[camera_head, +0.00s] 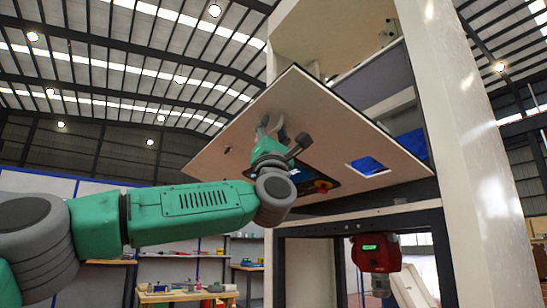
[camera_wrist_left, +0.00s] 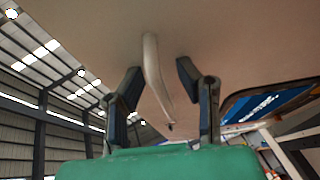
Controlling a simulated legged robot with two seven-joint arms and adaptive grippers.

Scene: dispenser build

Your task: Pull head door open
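The head door (camera_head: 240,135) is a large pale panel on the tall white dispenser cabinet (camera_head: 490,190). It is swung out from the cabinet and tilted, with a gap showing behind its upper right edge. My left gripper (camera_head: 270,132) is up against the door's face, left of its middle. In the left wrist view, a pale curved handle (camera_wrist_left: 152,75) stands out from the door's surface (camera_wrist_left: 240,50) between the two dark fingers of my left gripper (camera_wrist_left: 158,85). The fingers are apart, with gaps on both sides of the handle. My right gripper is not in view.
The door carries a dark control panel with a red button (camera_head: 322,186) and a blue window (camera_head: 368,166). A red device with a green display (camera_head: 376,252) is below, inside the cabinet frame. A workbench (camera_head: 185,295) is at the lower left. Open space is left of the door.

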